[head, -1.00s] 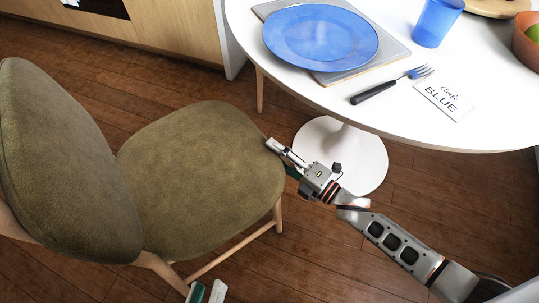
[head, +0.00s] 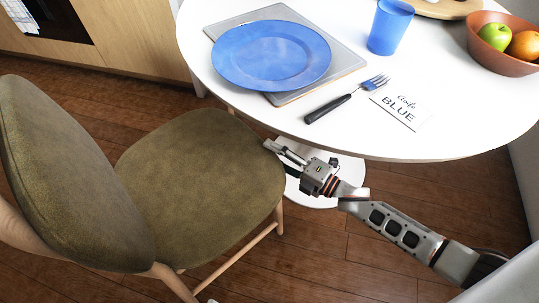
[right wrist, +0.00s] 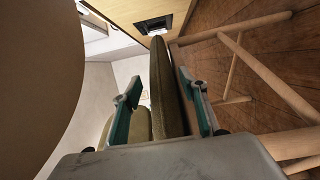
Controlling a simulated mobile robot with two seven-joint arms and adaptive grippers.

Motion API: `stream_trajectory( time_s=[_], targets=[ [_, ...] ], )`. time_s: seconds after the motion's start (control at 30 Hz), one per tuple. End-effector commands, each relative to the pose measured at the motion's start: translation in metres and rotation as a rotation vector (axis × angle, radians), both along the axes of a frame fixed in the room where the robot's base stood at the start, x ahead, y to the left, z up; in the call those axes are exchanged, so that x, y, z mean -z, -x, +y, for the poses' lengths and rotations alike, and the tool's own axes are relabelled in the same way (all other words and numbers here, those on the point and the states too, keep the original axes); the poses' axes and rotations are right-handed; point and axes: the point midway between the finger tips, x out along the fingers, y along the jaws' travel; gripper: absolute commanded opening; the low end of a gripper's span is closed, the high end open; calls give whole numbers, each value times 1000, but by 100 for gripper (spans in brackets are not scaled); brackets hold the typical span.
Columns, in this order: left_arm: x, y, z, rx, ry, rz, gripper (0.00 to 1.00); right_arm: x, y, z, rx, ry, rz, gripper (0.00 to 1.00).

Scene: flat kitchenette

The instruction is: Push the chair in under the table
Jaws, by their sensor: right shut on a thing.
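The chair has an olive-green seat (head: 200,180), a matching backrest (head: 65,180) and wooden legs. It stands left of the white round table (head: 450,140), its seat's front edge close to the table's rim in the head view. My right gripper (head: 276,150) is shut on the front edge of the seat, just below the table's rim in the picture. In the right wrist view the seat (right wrist: 163,85) shows edge-on between the two teal-padded fingers (right wrist: 163,105). The table's white pedestal foot (head: 318,200) is partly hidden by my right arm. My left gripper is not in view.
On the table are a blue plate (head: 270,55) on a grey placemat (head: 338,66), a fork (head: 345,98), a name card (head: 400,108), a blue cup (head: 390,27) and a fruit bowl (head: 515,60). A wooden cabinet (head: 135,40) stands behind.

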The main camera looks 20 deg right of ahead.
Motion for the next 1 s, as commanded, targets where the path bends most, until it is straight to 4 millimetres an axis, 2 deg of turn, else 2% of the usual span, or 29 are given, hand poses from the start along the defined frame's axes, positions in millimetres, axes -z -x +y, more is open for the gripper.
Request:
stream_trajectory(
  time_s=[0.03, 0.43, 0.47, 0.53, 0.87, 1.0],
  targets=[
    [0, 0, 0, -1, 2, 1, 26, 0, -4, -9, 13, 6, 1, 0],
    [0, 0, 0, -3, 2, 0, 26, 0, -4, -12, 14, 7, 1, 0],
    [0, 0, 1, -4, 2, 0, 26, 0, -4, -12, 14, 7, 1, 45],
    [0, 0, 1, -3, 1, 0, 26, 0, -4, -11, 13, 6, 1, 62],
    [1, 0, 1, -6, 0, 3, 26, 0, -2, -7, 7, 2, 0, 62],
    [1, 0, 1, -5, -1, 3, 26, 0, 6, -11, 6, 3, 1, 62]
  ],
)
